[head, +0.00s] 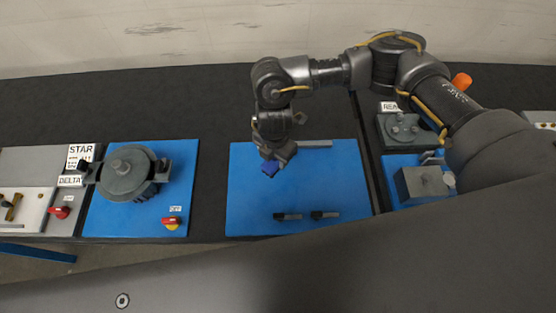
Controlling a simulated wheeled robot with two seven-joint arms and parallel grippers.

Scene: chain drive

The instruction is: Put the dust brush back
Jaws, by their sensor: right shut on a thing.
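My right gripper (275,160) points down over the upper left part of the middle blue mat (339,183). It is shut on a small dark blue thing (270,168), which appears to be the dust brush. Its bristles cannot be made out, and the jaws hide part of it. I cannot tell how far it is above the mat. My left gripper is not in view.
Two small black items (288,216) (325,214) lie near the mat's front edge, and a grey bar (315,144) at its back. A grey box (423,183) sits at right. The black table behind is clear.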

